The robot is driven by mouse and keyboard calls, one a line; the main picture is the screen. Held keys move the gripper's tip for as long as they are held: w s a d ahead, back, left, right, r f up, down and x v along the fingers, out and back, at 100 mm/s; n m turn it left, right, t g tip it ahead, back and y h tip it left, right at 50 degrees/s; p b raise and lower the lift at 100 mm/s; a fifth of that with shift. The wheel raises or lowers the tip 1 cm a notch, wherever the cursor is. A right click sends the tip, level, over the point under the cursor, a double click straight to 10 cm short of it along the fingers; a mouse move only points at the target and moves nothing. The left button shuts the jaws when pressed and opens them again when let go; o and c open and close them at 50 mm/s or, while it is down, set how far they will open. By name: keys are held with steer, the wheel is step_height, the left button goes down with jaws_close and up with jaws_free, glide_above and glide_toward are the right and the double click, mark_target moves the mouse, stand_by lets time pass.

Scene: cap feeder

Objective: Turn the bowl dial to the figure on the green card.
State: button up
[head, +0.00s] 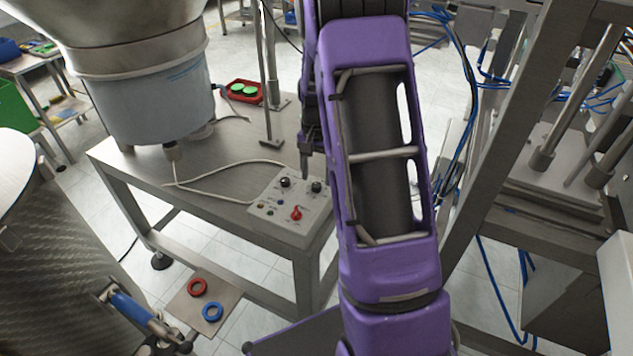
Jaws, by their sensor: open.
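A pale control box (268,203) sits at the near right corner of the steel table. It carries two black knobs, a left one (284,182) and a right one (317,186), a red switch (297,213) and small coloured buttons. Labels and figures are too small to read, so I cannot tell which knob is the bowl dial. My gripper (305,172) points down near the box's back edge, between the two knobs in the picture. It is open and holds nothing visible. Its gap above the box is unclear. I cannot make out a green card; my purple arm hides part of the scene.
A large metal bowl feeder (150,95) stands on the table (225,150) at left. A pale cable crosses the tabletop. A red ring (197,287) and blue ring (212,311) lie on a lower plate.

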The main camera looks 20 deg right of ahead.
mark_target(316, 187)
steer(key=shift+f, duration=1.25)
jaws_close()
